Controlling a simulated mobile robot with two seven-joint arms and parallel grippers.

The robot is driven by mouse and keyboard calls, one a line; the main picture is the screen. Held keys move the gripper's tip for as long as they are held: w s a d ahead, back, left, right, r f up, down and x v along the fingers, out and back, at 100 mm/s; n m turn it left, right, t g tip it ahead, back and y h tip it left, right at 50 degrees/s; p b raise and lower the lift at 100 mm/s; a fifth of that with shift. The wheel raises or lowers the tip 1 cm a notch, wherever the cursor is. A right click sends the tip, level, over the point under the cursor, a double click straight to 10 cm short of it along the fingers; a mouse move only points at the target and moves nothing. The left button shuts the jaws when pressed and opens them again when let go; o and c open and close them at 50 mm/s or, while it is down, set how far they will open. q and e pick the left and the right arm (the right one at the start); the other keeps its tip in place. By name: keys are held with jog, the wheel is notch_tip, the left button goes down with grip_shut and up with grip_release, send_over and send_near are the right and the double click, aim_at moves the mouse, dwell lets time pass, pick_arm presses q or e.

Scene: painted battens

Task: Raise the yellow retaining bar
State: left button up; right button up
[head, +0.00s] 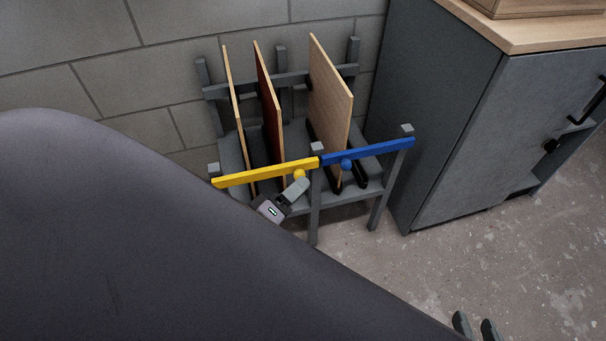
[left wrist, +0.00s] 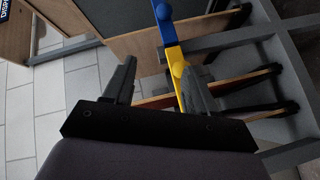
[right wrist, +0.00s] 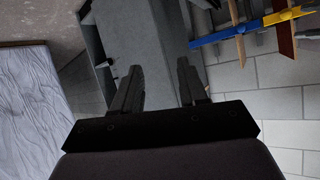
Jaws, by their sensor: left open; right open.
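The yellow retaining bar (head: 250,173) lies across the front left of a grey rack, with a round yellow knob (head: 299,174) near its right end. My left gripper (head: 298,187) is open just in front of the knob. In the left wrist view the knob (left wrist: 179,68) shows beside the tip of the right-hand finger, and that finger hides part of the bar. I cannot tell whether they touch. My right gripper (head: 475,327) is open and empty, well away at the lower right; the bar (right wrist: 285,15) shows at the top right of its wrist view.
A blue bar (head: 380,149) with a blue knob (head: 346,164) spans the rack's right half. Several thin boards, one a wide wooden board (head: 330,95), stand upright in the rack (head: 314,215). A grey cabinet (head: 450,130) stands to the right.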

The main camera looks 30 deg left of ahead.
aim_at(300, 175)
pick_arm(q)
jog(key=shift+w+a+f+n+t+y+b, duration=0.3)
jog(key=shift+w+a+f+n+b, duration=0.55)
jog(key=shift+w, duration=0.75)
jog(key=shift+w+a+f+n+t+y+b, duration=0.25)
jog(key=shift+w+a+f+n+y+b, duration=0.2)
jog(key=shift+w+n+b, duration=0.8)
jog(key=shift+w+a+f+n+t+y+b, duration=0.3)
jog(key=shift+w+a+f+n+b, duration=0.6)
jog(key=shift+w, duration=1)
pick_arm(e)
jog(key=shift+y, duration=0.9)
jog(key=shift+w+a+f, duration=0.25)
jog(key=shift+a+f, duration=0.55)
jog(key=shift+f, duration=0.15)
jog(key=shift+w+a+f, duration=0.2)
jog(key=shift+a+f, duration=0.55)
jog(key=shift+f, duration=0.2)
pick_arm(q)
jog(key=shift+d+r, duration=0.25)
jog(key=shift+d, duration=0.1)
grip_shut()
